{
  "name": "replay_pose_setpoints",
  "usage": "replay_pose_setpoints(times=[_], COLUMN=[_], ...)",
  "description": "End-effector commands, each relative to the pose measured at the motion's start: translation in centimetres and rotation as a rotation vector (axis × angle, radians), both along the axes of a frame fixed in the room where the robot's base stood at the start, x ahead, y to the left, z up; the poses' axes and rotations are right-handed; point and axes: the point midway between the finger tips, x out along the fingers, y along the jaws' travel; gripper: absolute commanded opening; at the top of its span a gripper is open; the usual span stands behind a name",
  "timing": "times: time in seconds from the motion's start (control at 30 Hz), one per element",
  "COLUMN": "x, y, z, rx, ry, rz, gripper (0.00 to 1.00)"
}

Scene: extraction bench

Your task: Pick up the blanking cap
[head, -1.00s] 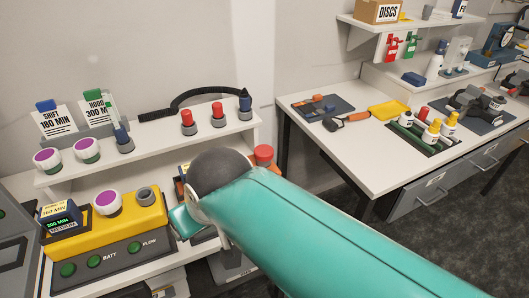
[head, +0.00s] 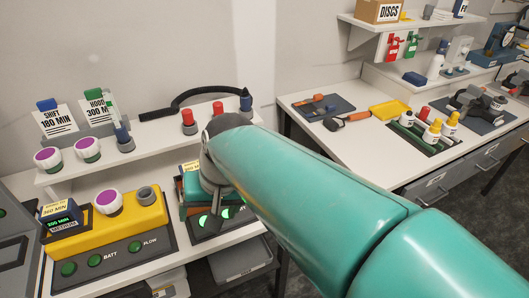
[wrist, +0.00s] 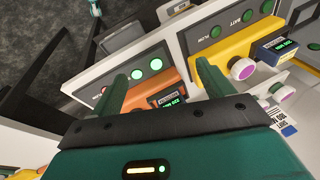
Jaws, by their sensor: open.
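No part is labelled as the blanking cap. Two red caps on grey bases, one at the left (head: 188,117) and one at the right (head: 218,108), stand upright on the white shelf in the head view. My gripper (wrist: 162,70) is open, its two green fingers wide apart with nothing held between them. In the wrist view it is over an orange unit (wrist: 172,78) with a dark display box and lit green buttons. In the head view my arm hides most of that unit's top. I cannot make out a red cap between the fingers.
A yellow unit (head: 78,222) with a white-and-purple filter (head: 108,202) and a grey knob stands left of the orange unit. The white shelf (head: 75,170) runs behind. A second bench (head: 350,158) with tools and bottles is at the right.

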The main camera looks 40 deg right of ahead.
Motion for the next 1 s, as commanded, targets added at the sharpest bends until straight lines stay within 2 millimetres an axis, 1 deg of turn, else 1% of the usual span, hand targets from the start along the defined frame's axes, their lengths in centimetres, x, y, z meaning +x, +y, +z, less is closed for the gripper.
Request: replay_pose_setpoints(times=[0.03, 0.17, 0.27, 0.47, 0.67, 0.7, 0.77, 0.8, 0.87, 0.9, 0.97, 1.0], x=[0.6, 1.9, 3.0, 5.2, 6.7, 6.9, 7.0, 7.0, 6.8, 6.6, 6.2, 5.8], y=[-0.9, -2.8, -4.5, -8.9, -15.0, -16.5, -18.7, -20.2, -22.7, -24.3, -26.9, -28.5], z=[-0.5, -1.2, -1.7, -2.7, -3.6, -3.9, -4.3, -4.5, -4.9, -5.3, -5.8, -6.1], rx=[0.063, 0.231, 0.364, 0.643, 0.943, 1.005, 1.101, 1.165, 1.263, 1.33, 1.431, 1.495], ry=[0.042, 0.13, 0.188, 0.282, 0.338, 0.344, 0.352, 0.354, 0.353, 0.351, 0.343, 0.337], rz=[-0.083, -0.278, -0.428, -0.714, -0.984, -1.035, -1.109, -1.155, -1.222, -1.266, -1.326, -1.36], gripper=[0.8, 0.8, 0.8, 0.8, 0.8, 0.8, 0.8, 0.8, 0.8, 0.8, 0.8, 0.8])
